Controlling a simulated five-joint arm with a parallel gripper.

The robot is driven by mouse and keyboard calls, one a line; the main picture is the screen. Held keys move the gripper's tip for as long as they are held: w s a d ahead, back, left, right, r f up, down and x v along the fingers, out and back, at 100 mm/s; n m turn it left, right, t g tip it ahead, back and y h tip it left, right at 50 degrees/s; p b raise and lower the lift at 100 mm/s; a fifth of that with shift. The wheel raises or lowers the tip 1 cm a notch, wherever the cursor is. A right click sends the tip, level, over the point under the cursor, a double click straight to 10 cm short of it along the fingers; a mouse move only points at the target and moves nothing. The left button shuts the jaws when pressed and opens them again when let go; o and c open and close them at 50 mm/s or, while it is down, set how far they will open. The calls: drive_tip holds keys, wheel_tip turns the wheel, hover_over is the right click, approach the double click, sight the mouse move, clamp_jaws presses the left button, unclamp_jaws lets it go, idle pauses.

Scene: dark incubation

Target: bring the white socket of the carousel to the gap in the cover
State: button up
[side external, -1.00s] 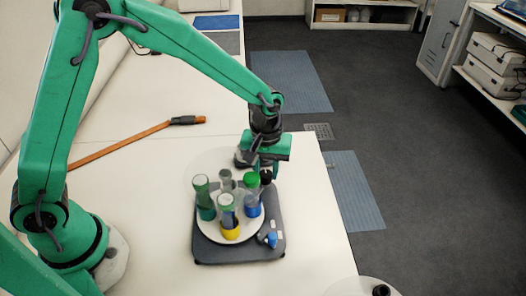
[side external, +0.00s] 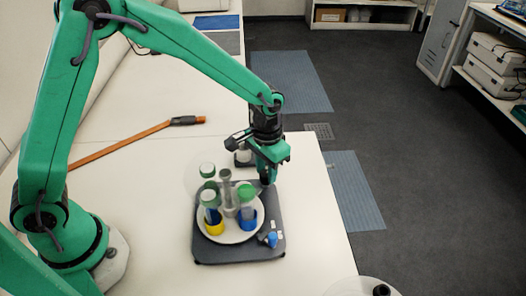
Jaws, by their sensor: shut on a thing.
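The carousel (side external: 230,236) is a pale round plate on a dark grey base (side external: 262,254). It bears tubes in coloured sockets. The yellow socket (side external: 214,227) is at the front left and the blue socket (side external: 246,221) at the front right. A green-capped tube (side external: 207,170) stands at the back left. A grey upright part (side external: 228,194) is near the middle. I cannot clearly pick out the white socket. A faint clear cover (side external: 191,176) shows at the back left; its gap is not clear. My gripper (side external: 266,180) is shut at the plate's back right edge, its hold partly hidden.
A small blue knob (side external: 269,239) is on the base's front right corner. An orange-brown stick with a dark end (side external: 140,138) lies on the white table (side external: 150,190) to the left. The table's right edge is close to the base.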

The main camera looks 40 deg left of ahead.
drive_tip(key=m, duration=0.5)
drive_tip(key=shift+r, duration=0.1)
idle(0.3)
drive_tip(key=o, duration=1)
drive_tip(key=shift+r, duration=3.9)
